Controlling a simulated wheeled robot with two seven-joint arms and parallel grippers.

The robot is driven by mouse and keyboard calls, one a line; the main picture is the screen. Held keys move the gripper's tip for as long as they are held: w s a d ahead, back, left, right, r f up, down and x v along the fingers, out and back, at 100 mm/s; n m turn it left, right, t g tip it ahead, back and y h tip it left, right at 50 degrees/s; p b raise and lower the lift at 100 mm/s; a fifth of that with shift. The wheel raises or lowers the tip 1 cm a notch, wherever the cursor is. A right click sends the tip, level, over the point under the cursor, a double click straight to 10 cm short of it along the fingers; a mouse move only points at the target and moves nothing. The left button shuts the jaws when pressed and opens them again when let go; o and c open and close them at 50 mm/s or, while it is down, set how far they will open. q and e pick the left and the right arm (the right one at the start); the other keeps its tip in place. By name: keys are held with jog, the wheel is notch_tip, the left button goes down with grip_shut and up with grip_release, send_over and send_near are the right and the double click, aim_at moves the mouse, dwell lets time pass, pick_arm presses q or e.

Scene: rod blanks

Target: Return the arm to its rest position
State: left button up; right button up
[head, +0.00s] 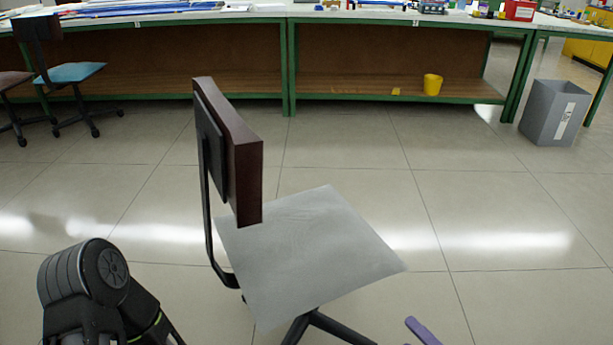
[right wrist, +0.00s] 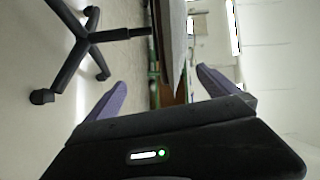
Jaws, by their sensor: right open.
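My right gripper (right wrist: 161,77) is open in the right wrist view, with its two purple fingers spread wide and nothing between them. In the head view only a purple finger of the right gripper (head: 423,331) shows at the bottom edge, right of the grey chair seat. A dark link of my left arm (head: 88,285) shows at the lower left of the head view. My left gripper is out of view.
An office chair (head: 310,245) with a grey seat and dark backrest stands close in front. A blue chair (head: 72,73) is at left.

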jog(key=s+f+g+h, duration=0.4)
jog(key=f+g, duration=0.2)
jog(key=f, duration=0.8)
jog(key=s+a+f+n+g, duration=0.2)
jog(key=s+a+n+g, duration=0.25)
jog(key=a, duration=0.25)
jog(key=s+a+f+n+g, duration=0.25)
jog(key=s+a+n, duration=0.2)
jog(key=a, duration=0.35)
pick_arm(q)
jog(key=s+r+p, duration=0.1)
jog(key=r+p, duration=2.2)
jog(key=p, duration=0.1)
jog(key=s+d+r+g+p, duration=0.1)
jog(key=s+r+p, duration=0.1)
jog(key=r+p, duration=2.2)
jog(key=shift+s+r, duration=0.25)
jog(key=shift+r, duration=0.05)
pick_arm(e)
jog(key=s+r+g, duration=0.1)
jog(key=s+r, duration=0.1)
jog(key=r, duration=2.2)
jog(key=s+r, duration=0.2)
jog(key=r, duration=2.2)
jog(key=shift+a+m+g+h, duration=0.25)
jog(key=shift+m+g+h, duration=0.05)
jog(key=shift+g+h, duration=0.1)
